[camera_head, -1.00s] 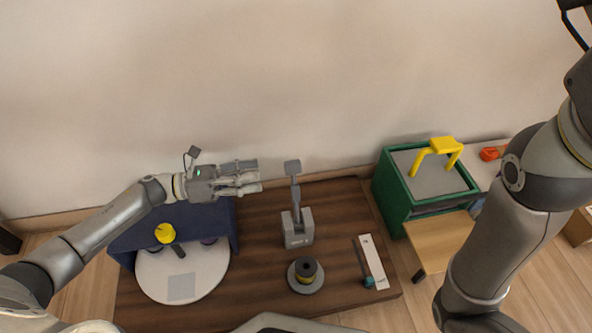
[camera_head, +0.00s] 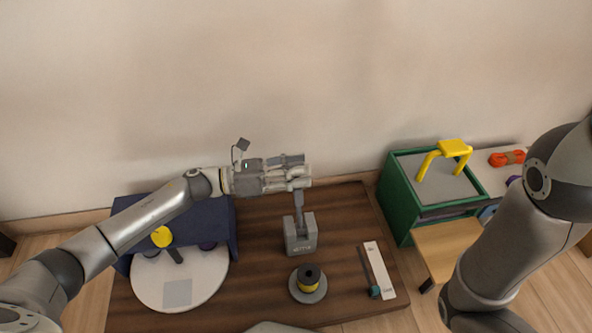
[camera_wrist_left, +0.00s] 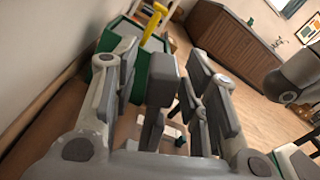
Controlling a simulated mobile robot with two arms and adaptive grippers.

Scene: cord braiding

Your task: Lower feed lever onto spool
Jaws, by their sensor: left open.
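The grey feed lever (camera_head: 299,207) stands upright from its grey block (camera_head: 300,238) on the dark wooden table. The spool (camera_head: 308,280), dark and yellow on a round grey base, sits in front of the block. My left gripper (camera_head: 306,172) is open at the lever's top and hides its square head in the head view. In the left wrist view the lever head (camera_wrist_left: 163,82) stands between the spread fingers; I cannot tell whether they touch it. My right arm shows at the right, but its gripper is out of view.
A navy box (camera_head: 213,215) with a white round plate (camera_head: 205,295) and yellow knob (camera_head: 161,237) is at left. A white strip (camera_head: 378,270) lies right of the spool. A green bin (camera_head: 394,205) with a yellow handle (camera_head: 453,148) stands farther right.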

